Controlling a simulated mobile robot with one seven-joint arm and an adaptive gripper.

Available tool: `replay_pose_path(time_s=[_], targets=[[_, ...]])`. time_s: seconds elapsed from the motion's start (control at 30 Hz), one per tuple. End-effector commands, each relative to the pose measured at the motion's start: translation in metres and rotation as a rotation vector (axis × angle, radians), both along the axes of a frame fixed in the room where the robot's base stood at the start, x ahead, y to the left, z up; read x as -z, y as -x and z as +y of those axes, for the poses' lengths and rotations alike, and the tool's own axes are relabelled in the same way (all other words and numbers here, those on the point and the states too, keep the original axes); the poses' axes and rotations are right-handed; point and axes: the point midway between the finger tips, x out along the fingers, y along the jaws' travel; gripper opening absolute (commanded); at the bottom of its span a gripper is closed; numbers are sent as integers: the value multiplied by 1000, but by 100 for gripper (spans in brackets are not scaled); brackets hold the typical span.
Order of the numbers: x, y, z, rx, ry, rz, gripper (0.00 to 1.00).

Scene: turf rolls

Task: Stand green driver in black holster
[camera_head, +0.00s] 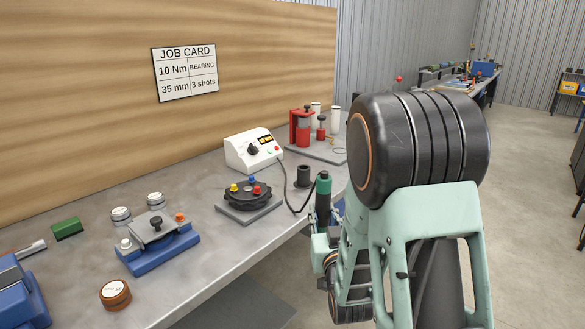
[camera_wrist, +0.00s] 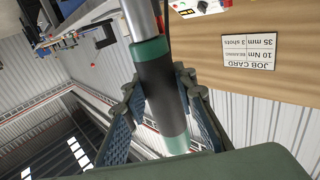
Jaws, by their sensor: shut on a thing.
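The green driver (camera_head: 323,192) has a green top end and a dark body, with a cord running to it. It stands roughly upright at the bench's front edge. In the wrist view the driver (camera_wrist: 158,82) lies between both fingers of my gripper (camera_wrist: 162,108), which are closed on its dark grip, and its metal shaft points to the top of the picture. In the head view my arm hides most of the gripper. The black holster (camera_head: 304,175) is a short dark cup on the bench, just behind and left of the driver and apart from it. Its opening looks empty.
A white controller box (camera_head: 252,152) stands behind the holster, its dark cord crossing the bench. A round black fixture (camera_head: 247,196) with coloured knobs is to the left. A red press (camera_head: 301,127) stands behind. A blue fixture (camera_head: 158,246) and brown tin (camera_head: 115,294) sit at the front left.

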Motion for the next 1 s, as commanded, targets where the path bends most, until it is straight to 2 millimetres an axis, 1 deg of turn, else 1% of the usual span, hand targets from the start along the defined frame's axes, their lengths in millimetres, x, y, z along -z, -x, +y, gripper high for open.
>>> replay_pose_path(time_s=[0.07,0.27,0.6,0.7,0.83,1.0], targets=[[-2,0,-1,2,-1,-4,0],[-33,-1,0,0,0,-5,0],[-101,-1,0,0,0,-4,0],[-118,-1,0,0,0,-4,0],[-130,0,0,0,0,-4,0],[-131,0,-1,1,0,-4,0]])
